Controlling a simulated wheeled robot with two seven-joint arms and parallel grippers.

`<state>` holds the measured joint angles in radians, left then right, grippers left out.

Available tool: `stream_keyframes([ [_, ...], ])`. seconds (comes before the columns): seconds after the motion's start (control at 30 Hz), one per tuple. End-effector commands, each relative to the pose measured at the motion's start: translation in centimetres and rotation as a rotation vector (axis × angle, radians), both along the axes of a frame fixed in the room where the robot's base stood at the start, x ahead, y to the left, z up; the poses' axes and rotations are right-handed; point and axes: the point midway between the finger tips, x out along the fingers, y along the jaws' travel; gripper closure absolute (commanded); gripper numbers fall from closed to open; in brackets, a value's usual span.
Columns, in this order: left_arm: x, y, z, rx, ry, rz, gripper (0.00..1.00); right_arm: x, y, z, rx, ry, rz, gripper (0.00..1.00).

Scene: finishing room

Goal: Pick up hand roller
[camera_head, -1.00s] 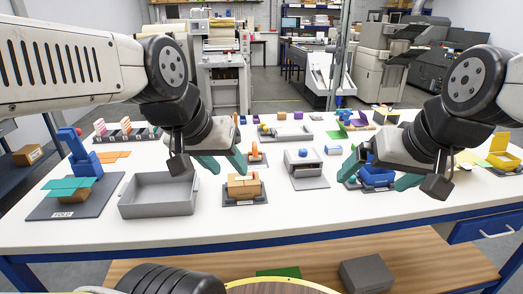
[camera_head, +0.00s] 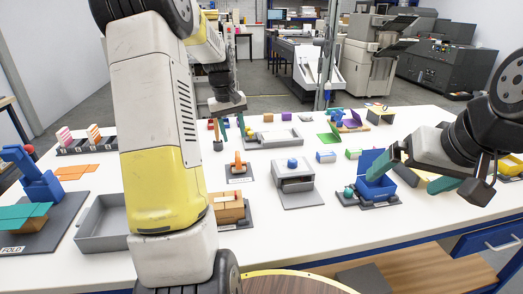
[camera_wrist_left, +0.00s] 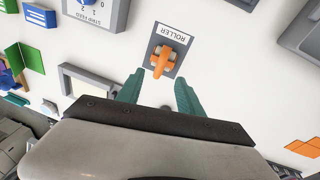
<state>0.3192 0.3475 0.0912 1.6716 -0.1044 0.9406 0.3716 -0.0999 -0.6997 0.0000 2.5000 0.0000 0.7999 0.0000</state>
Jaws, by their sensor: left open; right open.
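The hand roller (camera_head: 238,163) is orange and lies on a small grey mat on the white table. In the left wrist view the roller (camera_wrist_left: 163,62) rests on its mat labelled "ROLLER" (camera_wrist_left: 172,37), just beyond my fingertips. My left gripper (camera_head: 230,123) is reached out past the roller in the head view, small and partly hidden by its own arm. In the wrist view its teal fingers (camera_wrist_left: 158,90) are open and empty, one to each side of the roller's line, apart from it. My right gripper (camera_head: 404,176) is open and empty by the blue box at right.
A grey device with a blue knob (camera_head: 294,179) stands right of the roller. A cardboard box (camera_head: 228,209) and grey tray (camera_head: 92,235) are nearer, partly behind my left arm. A blue open box (camera_head: 376,187) stands by my right gripper.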

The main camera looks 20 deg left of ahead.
Motion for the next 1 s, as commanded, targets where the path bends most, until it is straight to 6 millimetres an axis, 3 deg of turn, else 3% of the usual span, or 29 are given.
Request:
stream_keyframes([
  [0.67,1.5,0.2,-7.9,-0.004,0.012,0.014,0.56,0.0,0.0,0.0,0.000,0.000,0.000,0.00],
  [0.97,1.6,0.2,-8.4,-0.003,0.010,0.014,0.56,0.0,0.0,0.0,0.000,0.000,0.000,0.00],
  [1.0,1.6,0.2,-8.4,-0.003,0.010,0.014,0.62,0.0,0.0,0.0,0.000,0.000,0.000,0.00],
])
